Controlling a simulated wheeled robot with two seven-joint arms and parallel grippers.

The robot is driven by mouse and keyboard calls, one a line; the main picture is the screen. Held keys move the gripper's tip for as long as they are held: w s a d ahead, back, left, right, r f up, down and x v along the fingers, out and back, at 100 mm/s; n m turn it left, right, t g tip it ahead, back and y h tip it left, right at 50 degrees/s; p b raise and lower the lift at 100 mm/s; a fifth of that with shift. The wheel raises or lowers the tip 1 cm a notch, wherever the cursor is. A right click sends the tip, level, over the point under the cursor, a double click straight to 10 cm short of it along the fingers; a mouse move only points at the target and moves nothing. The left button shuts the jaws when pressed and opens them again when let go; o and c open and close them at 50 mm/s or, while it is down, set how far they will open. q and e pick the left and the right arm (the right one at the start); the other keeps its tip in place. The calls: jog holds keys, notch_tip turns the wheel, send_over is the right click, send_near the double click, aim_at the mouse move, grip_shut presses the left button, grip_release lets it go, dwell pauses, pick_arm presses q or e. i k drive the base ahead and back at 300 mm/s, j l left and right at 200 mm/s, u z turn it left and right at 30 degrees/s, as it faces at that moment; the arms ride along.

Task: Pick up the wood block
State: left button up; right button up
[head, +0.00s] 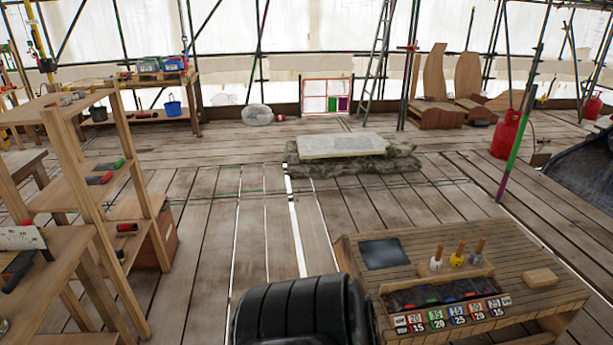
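A small light-brown wood block (541,278) with rounded corners lies flat on the right part of a low wooden workbench (430,247) at the lower right. Its top and front side show, and nothing covers it. Neither my left nor my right gripper is in view.
The bench also holds a dark square plate (384,253), several wood-handled tools (457,257), and a dark tray (445,292) above a row of number cards (453,312). Wooden shelves (90,200) stand at left. A stone slab (335,146) lies ahead; open plank floor lies between.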

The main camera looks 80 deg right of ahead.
aim_at(543, 277)
jog(key=z, duration=4.4)
jog(key=i+j+z, duration=0.2)
jog(key=i, duration=0.7)
jog(key=l, duration=0.1)
